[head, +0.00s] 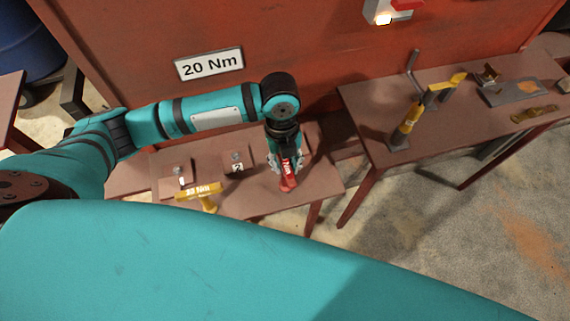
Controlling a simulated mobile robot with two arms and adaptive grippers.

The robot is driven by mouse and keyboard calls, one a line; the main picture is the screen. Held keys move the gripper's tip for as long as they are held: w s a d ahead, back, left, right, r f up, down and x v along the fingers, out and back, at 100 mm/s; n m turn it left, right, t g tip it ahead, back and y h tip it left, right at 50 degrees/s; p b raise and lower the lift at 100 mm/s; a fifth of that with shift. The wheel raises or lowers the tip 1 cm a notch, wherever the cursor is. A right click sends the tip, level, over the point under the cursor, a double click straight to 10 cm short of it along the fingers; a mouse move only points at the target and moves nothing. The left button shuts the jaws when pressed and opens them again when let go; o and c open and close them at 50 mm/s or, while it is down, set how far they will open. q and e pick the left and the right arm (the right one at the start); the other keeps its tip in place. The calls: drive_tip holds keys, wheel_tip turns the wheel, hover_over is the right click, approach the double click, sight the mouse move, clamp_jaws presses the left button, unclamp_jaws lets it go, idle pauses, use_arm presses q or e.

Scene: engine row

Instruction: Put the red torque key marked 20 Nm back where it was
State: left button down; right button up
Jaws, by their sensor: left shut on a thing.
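My left gripper (286,160) comes down over the right part of the low brown table (322,182). It is shut on the red torque key (288,182), which is held roughly upright. White lettering ending in "Nm" shows on the key; its number is hidden by the fingers. The key's lower end is at or just above the tabletop; I cannot tell whether it touches. A white sign reading "20 Nm" (209,65) is on the red wall behind. My right gripper is not in view.
A yellow key marked 30 Nm (198,190) stands at the table's front left. Two small blocks with bolts, one marked 2 (237,162), are left of my gripper. A second table (377,107) at right holds a yellow-black handled tool (408,124) and metal parts.

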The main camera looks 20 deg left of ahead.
use_arm(q)
drive_tip(key=shift+w+a+f, duration=0.15)
drive_tip(key=shift+w, duration=0.2)
wheel_tip(320, 180, down, 3)
drive_tip(key=shift+s+r+p, duration=0.1)
drive_tip(key=shift+p, duration=0.3)
drive_tip(key=shift+f, duration=0.3)
drive_tip(key=c, duration=1.1)
unclamp_jaws()
drive_tip(key=shift+f, duration=0.1)
drive_tip(key=shift+c, duration=0.2)
drive_tip(key=r, duration=0.4)
drive_tip(key=r+b, duration=0.1)
drive_tip(key=r, duration=0.3)
drive_tip(key=w+a+r, duration=0.1)
drive_tip(key=r, duration=0.3)
drive_tip(key=shift+r, duration=0.15)
drive_tip(key=shift+d, duration=0.1)
